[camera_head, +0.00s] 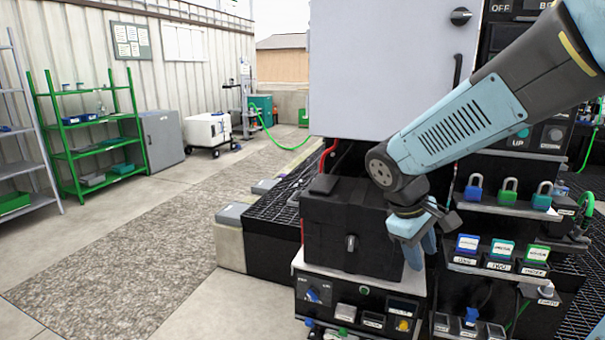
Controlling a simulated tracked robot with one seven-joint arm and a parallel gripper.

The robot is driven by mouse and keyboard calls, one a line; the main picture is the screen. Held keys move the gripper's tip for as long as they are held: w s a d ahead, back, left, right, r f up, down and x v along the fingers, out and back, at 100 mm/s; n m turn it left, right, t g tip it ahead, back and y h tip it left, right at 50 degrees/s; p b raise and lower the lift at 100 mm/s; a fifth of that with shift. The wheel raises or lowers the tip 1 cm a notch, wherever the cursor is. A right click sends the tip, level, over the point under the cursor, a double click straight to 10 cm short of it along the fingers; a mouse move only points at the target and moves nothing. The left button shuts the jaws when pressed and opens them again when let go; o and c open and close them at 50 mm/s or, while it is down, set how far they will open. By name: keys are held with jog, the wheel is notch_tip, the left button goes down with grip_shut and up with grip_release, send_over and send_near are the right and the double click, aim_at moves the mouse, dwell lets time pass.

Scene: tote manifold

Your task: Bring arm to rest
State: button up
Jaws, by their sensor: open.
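My arm (470,120) reaches in from the upper right, grey and light blue. My gripper (422,252) hangs at its end and points down, in front of the right side of a black box (345,235). Its fingers are open and I see nothing between them. I cannot tell whether the fingers touch the box or the panel below it. The arm hides part of the cabinet and shelf behind it.
A control panel (340,300) with knobs and buttons lies below the box. Padlocks (508,190) stand on a shelf at right, above labelled bins (500,252). A large grey cabinet door (385,70) rises behind. The floor (130,230) at left is clear, with a green rack (85,130) beyond.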

jog(key=s+r+m+t+y, duration=0.4)
jog(key=s+r+m, duration=0.3)
jog(key=s+r, duration=0.2)
jog(key=shift+r+t, duration=0.25)
jog(key=shift+t, duration=0.25)
